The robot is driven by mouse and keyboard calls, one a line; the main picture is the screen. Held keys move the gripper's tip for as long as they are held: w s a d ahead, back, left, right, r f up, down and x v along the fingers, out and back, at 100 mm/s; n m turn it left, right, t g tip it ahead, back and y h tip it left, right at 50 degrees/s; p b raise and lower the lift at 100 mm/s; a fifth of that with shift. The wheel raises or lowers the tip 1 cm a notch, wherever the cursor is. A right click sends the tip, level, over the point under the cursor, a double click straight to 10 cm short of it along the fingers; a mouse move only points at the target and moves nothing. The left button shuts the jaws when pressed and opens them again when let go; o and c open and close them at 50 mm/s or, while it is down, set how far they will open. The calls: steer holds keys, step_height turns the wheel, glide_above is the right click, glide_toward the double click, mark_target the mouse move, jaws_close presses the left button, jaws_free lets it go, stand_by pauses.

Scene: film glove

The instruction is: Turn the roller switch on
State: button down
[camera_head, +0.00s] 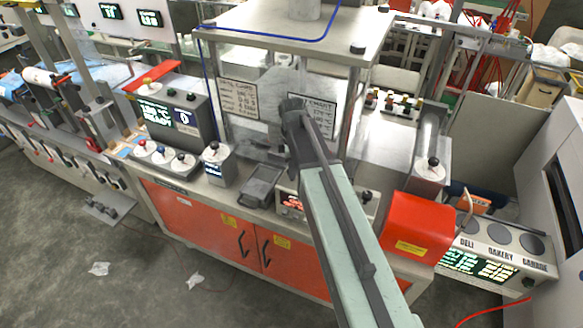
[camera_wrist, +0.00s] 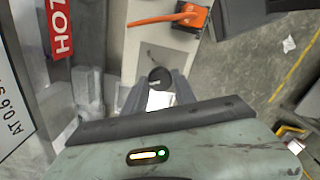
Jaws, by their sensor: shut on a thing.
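My gripper (camera_wrist: 160,92) shows in the wrist view with its two dark fingers shut on a round dark knob (camera_wrist: 160,75). A small white patch lies between the fingers just below the knob. In the head view my arm reaches over the machine counter and hides the fingertips. I cannot read a label on the held knob. A dark-knobbed control (camera_head: 368,196) sits just right of my arm, and a grey box with a dark knob (camera_head: 213,147) stands to its left. I cannot tell from the head view which control is held.
A grey press (camera_head: 300,35) with printed signs stands behind my arm. A grey tray (camera_head: 263,184) lies to its left and a red box (camera_head: 415,226) to its right. An orange item (camera_wrist: 190,14) lies on the counter in the wrist view. The floor (camera_head: 90,230) in front is mostly clear.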

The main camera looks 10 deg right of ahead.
steer(key=m, duration=0.7)
steer(key=shift+w, duration=0.15)
steer(key=m, duration=0.7)
stand_by(0.4)
steer(key=c, duration=1)
jaws_free()
step_height(320, 180, up, 8)
steer(key=p, duration=0.8)
